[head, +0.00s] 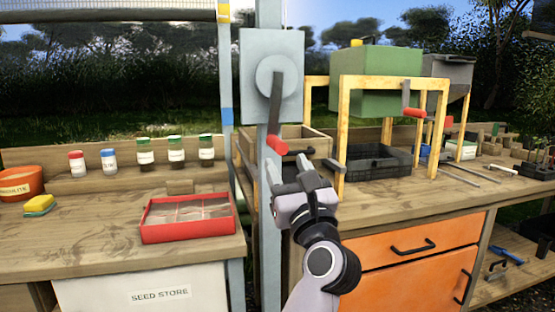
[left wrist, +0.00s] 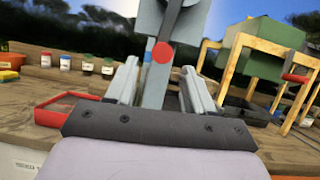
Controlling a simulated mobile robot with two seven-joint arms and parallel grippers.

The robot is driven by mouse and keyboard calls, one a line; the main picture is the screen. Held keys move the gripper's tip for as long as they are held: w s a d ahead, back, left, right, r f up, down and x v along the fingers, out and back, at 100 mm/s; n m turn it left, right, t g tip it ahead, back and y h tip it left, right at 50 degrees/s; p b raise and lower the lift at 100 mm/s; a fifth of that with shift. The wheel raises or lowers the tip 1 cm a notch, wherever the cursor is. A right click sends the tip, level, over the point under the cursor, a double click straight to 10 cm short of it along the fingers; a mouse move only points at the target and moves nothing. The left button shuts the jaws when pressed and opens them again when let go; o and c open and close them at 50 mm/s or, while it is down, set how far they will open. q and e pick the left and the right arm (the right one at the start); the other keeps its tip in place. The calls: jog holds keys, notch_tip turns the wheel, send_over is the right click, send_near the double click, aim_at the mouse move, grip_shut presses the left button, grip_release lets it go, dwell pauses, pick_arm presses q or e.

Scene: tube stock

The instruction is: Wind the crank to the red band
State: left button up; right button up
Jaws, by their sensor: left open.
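The crank is a grey disc (head: 277,77) on a grey plate (head: 292,50) fixed to a post. Its dark arm (head: 275,105) hangs almost straight down and ends in a red handle (head: 277,145). My left gripper (head: 289,170) is open and empty just below the handle. In the left wrist view the red handle (left wrist: 162,53) appears end-on, between and above the two fingertips, not clasped. A thin post (head: 226,80) left of the crank carries blue and yellow bands (head: 226,117); a red band is not clear there. My right gripper is not in view.
A red tray (head: 187,218) and several jars stand on the left bench. A green hopper (head: 375,80) on a yellow frame (head: 342,130), with its own red-handled crank (head: 414,112), stands to the right. A wooden box (head: 297,140) lies behind the post.

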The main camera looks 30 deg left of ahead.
aim_at(273, 135)
pick_arm(q)
jog(key=shift+g, duration=0.3)
jog(key=p+x, duration=0.1)
jog(key=x, duration=0.6)
jog(key=shift+w+r, duration=0.1)
jog(key=shift+w, duration=0.05)
grip_shut()
